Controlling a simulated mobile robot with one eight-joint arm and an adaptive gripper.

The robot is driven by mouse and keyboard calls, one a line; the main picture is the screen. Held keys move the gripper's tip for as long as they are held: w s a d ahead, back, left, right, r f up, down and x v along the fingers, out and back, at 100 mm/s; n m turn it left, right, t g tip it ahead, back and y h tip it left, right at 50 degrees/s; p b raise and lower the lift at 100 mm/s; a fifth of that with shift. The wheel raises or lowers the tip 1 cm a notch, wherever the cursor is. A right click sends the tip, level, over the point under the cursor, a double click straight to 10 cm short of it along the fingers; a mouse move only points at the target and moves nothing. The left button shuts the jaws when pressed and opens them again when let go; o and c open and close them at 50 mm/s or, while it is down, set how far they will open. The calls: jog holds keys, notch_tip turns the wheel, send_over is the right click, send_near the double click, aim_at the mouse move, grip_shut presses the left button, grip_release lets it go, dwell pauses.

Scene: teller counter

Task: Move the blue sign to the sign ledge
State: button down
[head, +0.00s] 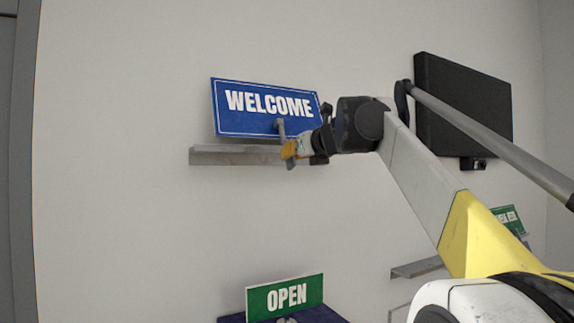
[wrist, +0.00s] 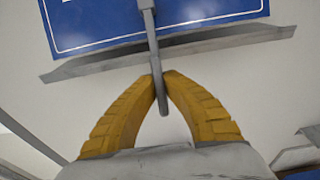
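The blue sign (head: 262,108), lettered WELCOME in white, is at the wall just above the grey sign ledge (head: 230,156). It is slightly tilted, and I cannot tell whether its lower edge touches the ledge. In the wrist view the sign (wrist: 95,22) is at the top, with the ledge (wrist: 215,43) just below it. A grey handle (wrist: 153,40) stands out from the sign's front. My gripper (head: 288,152) has its yellow fingertips (wrist: 162,76) closed together around this handle. The sign's lower right is partly hidden by my gripper in the head view.
A green OPEN sign (head: 285,297) stands below on a dark blue surface. A black screen (head: 465,108) hangs on the wall at right, behind my arm. Another small ledge (head: 415,268) and a green sign (head: 508,218) are at lower right. The wall left of the ledge is clear.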

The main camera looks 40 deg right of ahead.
jog(key=v, duration=0.9)
jog(key=shift+r+p, duration=0.3)
jog(key=shift+p, duration=0.05)
jog(key=shift+w, duration=0.2)
